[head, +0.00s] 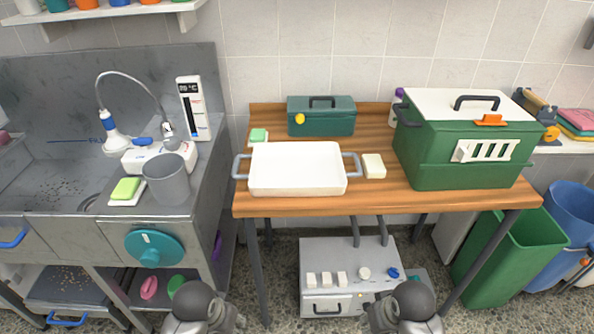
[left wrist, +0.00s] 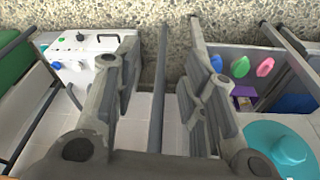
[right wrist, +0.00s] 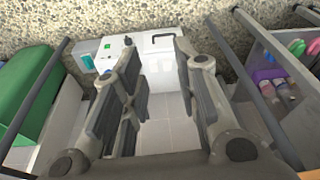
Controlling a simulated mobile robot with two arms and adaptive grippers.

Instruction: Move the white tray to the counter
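The white tray (head: 298,170) lies flat on the wooden table (head: 400,202), near its front left. It is empty and has a grey handle on its left end and another on its right end. The grey counter (head: 205,165) with the sink is to the left of the table. My left gripper (left wrist: 160,95) is open with nothing between its fingers in the left wrist view. My right gripper (right wrist: 160,95) is also open and empty in the right wrist view. Both arms show low in the head view, in front of the table, and neither touches the tray.
A green toolbox (head: 321,117), a soap-like block (head: 373,166) and a green carrier (head: 465,140) share the table. The counter holds a grey cup (head: 168,180), a green sponge (head: 125,189) and a white scale-like device (head: 160,155). A white box (head: 345,270) stands under the table.

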